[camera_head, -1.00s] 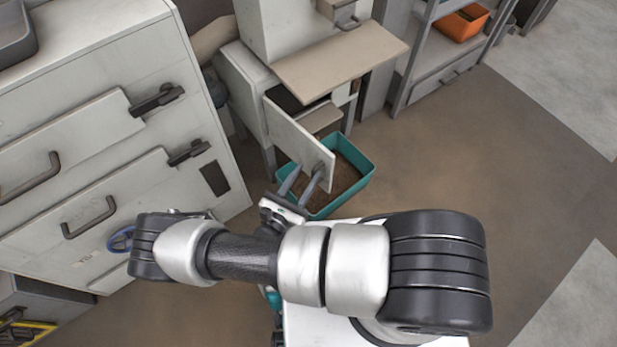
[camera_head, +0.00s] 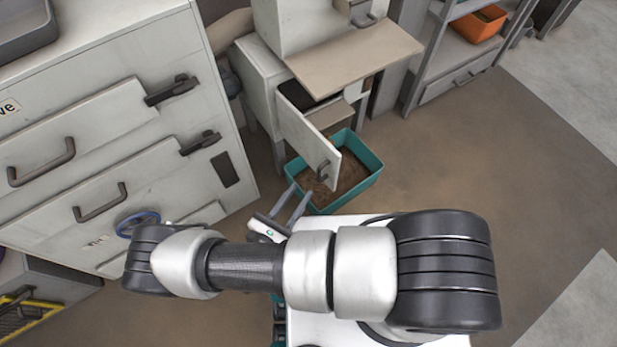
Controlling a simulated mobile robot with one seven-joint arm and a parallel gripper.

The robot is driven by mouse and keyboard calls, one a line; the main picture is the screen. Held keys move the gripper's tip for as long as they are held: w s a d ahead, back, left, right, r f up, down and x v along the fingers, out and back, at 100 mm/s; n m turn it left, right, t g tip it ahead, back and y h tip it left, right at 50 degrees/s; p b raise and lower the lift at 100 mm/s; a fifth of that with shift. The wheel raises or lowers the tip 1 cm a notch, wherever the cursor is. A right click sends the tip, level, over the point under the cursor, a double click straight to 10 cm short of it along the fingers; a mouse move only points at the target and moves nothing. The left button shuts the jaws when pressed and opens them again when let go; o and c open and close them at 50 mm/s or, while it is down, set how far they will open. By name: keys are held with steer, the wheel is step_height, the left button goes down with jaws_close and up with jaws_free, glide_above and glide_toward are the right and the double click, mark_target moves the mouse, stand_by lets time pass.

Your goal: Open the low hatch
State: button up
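The low hatch is a pale door (camera_head: 304,131) on the machine (camera_head: 262,82) at upper centre. It stands swung out from its opening, hinged on its left side, and the dark inside shows behind it.
A teal bin (camera_head: 367,178) with brown contents stands on the floor below and behind the hatch. A tan shelf (camera_head: 352,55) juts out above it. A large cabinet (camera_head: 98,115) with handles stands at left. The brown floor (camera_head: 470,150) at right is clear.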

steer(key=v, duration=0.8)
steer(key=shift+s, duration=0.15)
steer(key=shift+a, duration=0.1)
steer(key=w+d+r+m+g+y, duration=0.1)
steer(key=w+d+r+m+g, duration=0.15)
steer(key=r+m+g, duration=0.55)
steer(key=w+d+r+m+g+y, duration=0.15)
steer(key=w+r+m, duration=0.25)
steer(key=r, duration=0.8)
steer(key=w+d+r+m+g, duration=0.25)
steer(key=r+m+g, duration=0.35)
steer(key=r, duration=0.4)
steer(key=s+d+r+m+t+y, duration=0.35)
steer(key=d+r+m, duration=0.3)
steer(key=r, duration=0.35)
steer(key=s+d+r+m+t+y, duration=0.25)
steer(key=d+r+m+y, duration=0.2)
steer(key=d+r, duration=0.35)
step_height(320, 180, up, 27)
steer(key=p, duration=2.5)
steer(key=shift+s+a, duration=0.15)
steer(key=shift+a, duration=0.25)
